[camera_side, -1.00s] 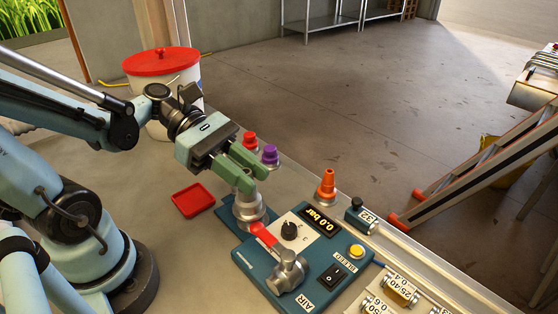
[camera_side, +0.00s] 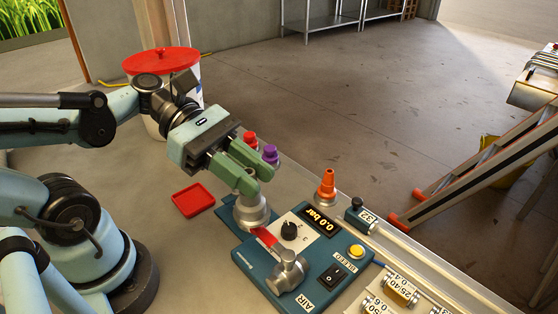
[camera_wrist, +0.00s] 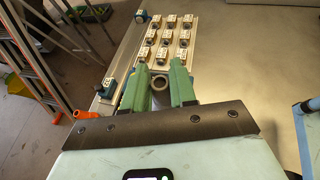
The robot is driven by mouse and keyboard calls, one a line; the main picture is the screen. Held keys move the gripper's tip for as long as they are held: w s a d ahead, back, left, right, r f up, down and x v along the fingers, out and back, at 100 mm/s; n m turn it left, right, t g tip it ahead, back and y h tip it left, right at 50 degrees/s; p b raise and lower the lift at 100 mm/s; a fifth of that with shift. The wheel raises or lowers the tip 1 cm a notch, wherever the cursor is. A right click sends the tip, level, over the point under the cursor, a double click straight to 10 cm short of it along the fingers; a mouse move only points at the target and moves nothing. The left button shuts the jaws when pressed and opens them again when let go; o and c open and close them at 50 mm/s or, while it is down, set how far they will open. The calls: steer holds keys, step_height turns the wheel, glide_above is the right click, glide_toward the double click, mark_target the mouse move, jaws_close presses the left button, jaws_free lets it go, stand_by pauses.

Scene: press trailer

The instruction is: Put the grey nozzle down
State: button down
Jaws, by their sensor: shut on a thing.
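My gripper (camera_side: 254,179) is shut, its green fingers pointing down and right over the left end of the blue press panel (camera_side: 262,264). In the wrist view, the grey nozzle (camera_wrist: 159,82) shows as a round grey ring between the two fingers (camera_wrist: 160,66). In the side view the fingers hide most of it. Directly below the fingertips is a round metal fitting (camera_side: 252,217) at the panel's back left corner. I cannot tell whether the nozzle touches this fitting.
Red (camera_side: 250,138) and purple (camera_side: 270,153) nozzles stand close behind the fingers. An orange nozzle (camera_side: 327,183) stands further right. A red lever (camera_side: 264,236) lies in front of the fitting. An empty red tray (camera_side: 194,200) is at left, with bare bench around it.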

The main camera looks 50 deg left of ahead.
steer(key=w+a+f+n+t, duration=0.1)
steer(key=w+a+f, duration=0.1)
steer(key=w, duration=0.6)
steer(key=w+a+f, duration=0.1)
steer(key=w, duration=0.6)
steer(key=shift+w+a+f, duration=1.05)
steer(key=shift+a+f, duration=0.65)
steer(key=shift+f, duration=0.2)
steer(key=shift+w+a+f, duration=1.1)
steer(key=shift+a+f, duration=0.65)
steer(key=shift+f, duration=0.15)
steer(key=shift+w+a+f, duration=1.05)
steer(key=shift+a+f, duration=0.65)
steer(key=shift+f, duration=0.2)
steer(key=shift+f, duration=0.1)
steer(key=c, duration=0.9)
jaws_free()
